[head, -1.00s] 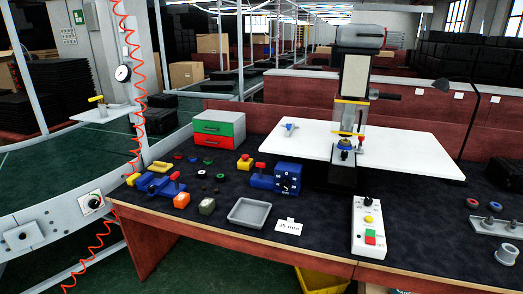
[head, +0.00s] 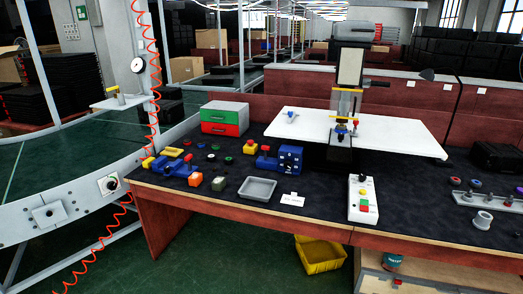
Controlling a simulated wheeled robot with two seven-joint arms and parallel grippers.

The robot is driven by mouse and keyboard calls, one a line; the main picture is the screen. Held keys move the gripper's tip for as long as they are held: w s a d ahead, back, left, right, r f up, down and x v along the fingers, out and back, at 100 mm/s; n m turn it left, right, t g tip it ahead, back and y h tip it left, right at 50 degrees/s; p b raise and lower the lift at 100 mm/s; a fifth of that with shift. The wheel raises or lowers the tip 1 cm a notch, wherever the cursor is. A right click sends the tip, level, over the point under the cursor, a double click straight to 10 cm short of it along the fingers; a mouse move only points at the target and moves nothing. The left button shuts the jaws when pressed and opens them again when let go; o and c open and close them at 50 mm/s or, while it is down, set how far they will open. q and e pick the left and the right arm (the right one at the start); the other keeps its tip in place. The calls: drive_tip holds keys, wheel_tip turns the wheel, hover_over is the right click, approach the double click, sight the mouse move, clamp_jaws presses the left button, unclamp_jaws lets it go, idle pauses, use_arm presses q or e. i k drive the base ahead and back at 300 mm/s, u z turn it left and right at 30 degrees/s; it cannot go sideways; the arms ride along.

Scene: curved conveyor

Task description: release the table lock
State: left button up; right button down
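A white table plate (head: 400,136) lies across the middle of the workbench, under an upright press-like machine (head: 350,68). A small grey and blue clamp-like piece (head: 291,117) stands on the plate's left part. At the machine's foot is a blue part (head: 341,129) with a small red-topped piece (head: 357,124) beside it. I cannot tell which of these is the table lock, or whether it is locked. Neither of my grippers is in view.
A white control box (head: 363,198), a grey tray (head: 258,188) and a drawer unit (head: 225,118) stand on the dark bench top. A curved conveyor (head: 60,205) runs at the left. A yellow bin (head: 320,255) sits below the bench.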

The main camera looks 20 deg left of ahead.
sight(264, 148)
drive_tip(key=u, duration=1.25)
drive_tip(key=i, duration=1.1)
drive_tip(key=u, duration=0.5)
drive_tip(key=i, duration=1.45)
drive_tip(key=z, duration=1.15)
drive_tip(key=i, duration=0.3)
drive_tip(key=z, duration=0.15)
